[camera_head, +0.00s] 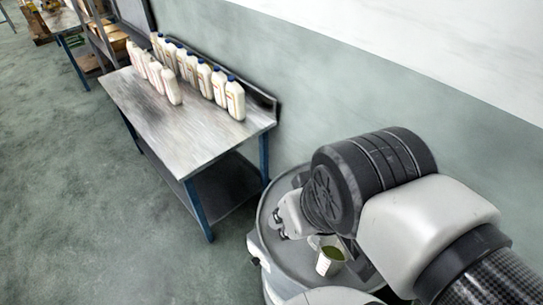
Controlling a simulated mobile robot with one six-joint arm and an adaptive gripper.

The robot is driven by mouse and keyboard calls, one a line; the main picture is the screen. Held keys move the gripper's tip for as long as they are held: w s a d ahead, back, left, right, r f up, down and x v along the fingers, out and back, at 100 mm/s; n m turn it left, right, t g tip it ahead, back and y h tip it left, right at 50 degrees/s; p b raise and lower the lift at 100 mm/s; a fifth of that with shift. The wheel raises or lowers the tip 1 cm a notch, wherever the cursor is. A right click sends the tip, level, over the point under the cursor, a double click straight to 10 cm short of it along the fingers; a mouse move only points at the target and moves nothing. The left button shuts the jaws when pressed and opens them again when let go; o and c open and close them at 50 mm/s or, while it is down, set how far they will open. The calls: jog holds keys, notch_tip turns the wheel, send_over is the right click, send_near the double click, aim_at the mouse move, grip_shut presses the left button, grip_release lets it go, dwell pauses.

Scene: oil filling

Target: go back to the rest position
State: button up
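My gripper (281,226) is at the left end of my arm, over the left part of my round grey base top. It is partly hidden by the dark wrist joint, and its fingers are too small to tell whether they are open or shut. I see nothing held in it. A white measuring cup (329,261) with green liquid in it stands upright on the base top, to the right of and below the gripper in the picture. My arm partly surrounds the cup in this view.
A metal table (190,138) with blue legs stands left of my base. Several white bottles (235,99), the back row with blue caps, stand on it. A shelf and another table (62,20) are at the far upper left. The wall is behind; the floor at left is clear.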

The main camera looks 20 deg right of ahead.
jog(key=shift+f, duration=0.1)
notch_tip(320, 180, down, 13)
jog(key=b, duration=1.3)
